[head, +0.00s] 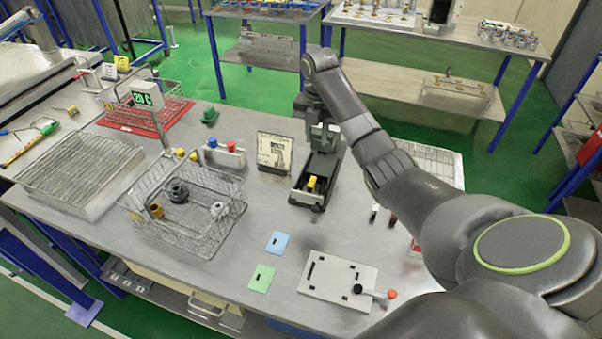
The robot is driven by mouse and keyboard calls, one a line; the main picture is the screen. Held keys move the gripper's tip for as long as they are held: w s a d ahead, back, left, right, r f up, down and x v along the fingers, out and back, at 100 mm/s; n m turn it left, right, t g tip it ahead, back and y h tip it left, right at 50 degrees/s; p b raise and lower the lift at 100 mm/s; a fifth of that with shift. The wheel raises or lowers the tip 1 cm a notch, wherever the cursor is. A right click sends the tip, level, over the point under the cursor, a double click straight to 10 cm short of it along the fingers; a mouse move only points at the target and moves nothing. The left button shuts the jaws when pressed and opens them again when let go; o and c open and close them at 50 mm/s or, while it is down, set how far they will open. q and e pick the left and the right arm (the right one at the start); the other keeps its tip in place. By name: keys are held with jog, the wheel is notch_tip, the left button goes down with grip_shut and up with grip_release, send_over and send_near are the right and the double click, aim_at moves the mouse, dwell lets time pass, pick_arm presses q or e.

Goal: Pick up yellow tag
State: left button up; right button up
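A small yellow piece (312,183) shows inside the near end of a long dark grey tray-like holder (306,198) at the middle of the bench. I cannot tell if it is a flat tag. My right arm comes in from the right, bends at the back and reaches down to the far end of this holder. My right gripper (321,139) is there, dark against dark, and its fingers are not clear. A flat blue tag (277,243) and a flat green tag (262,278) lie apart in front. My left gripper is not seen.
Wire baskets (215,236) and a red rack (145,117) stand on the left. A printed board (273,152) stands beside the holder. A pale plate (337,280) with a red-knobbed lever lies front right. The bench around the two flat tags is clear.

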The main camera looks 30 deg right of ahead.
jog(key=b, duration=1)
send_over(312, 182)
notch_tip(312, 182, down, 10)
jog(key=shift+f, duration=0.1)
jog(key=shift+w+f+p, duration=0.1)
jog(key=shift+f+p, duration=0.5)
jog(key=shift+f, duration=0.15)
notch_tip(312, 182, down, 5)
jog(key=shift+a+r+p, duration=0.1)
jog(key=shift+p, duration=0.95)
jog(key=shift+f, duration=0.35)
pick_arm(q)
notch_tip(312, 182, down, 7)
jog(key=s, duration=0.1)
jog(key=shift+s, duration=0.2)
pick_arm(e)
grip_shut()
